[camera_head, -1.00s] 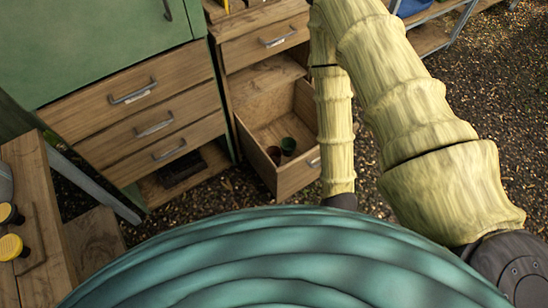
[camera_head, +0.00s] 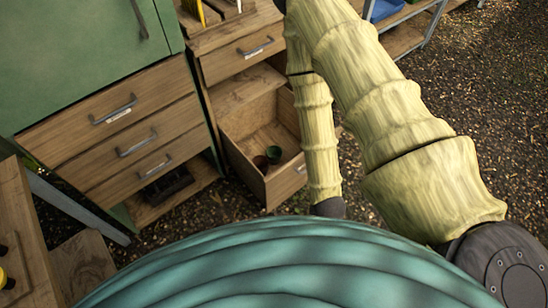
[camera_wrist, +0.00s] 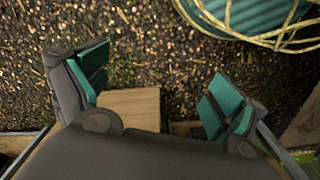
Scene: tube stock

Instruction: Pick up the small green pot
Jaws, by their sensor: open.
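The small green pot (camera_head: 273,154) stands in an open wooden drawer (camera_head: 281,186) in the head view. A brown pot (camera_head: 260,162) is right beside it on the left. My gripper (camera_wrist: 158,80) shows in the wrist view with its two teal-padded fingers wide apart and nothing between them. A wooden surface (camera_wrist: 130,107) lies below and between the fingers; I cannot tell which piece it is. No pot shows in the wrist view. My gripper is hidden in the head view, so its distance from the pot is unclear.
A green cabinet (camera_head: 85,60) with several closed wooden drawers stands left of the open drawer. A wooden table (camera_head: 22,235) is at the left edge. A shelf rack (camera_head: 405,42) stands at the upper right. Gravelly ground (camera_head: 500,130) is clear on the right.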

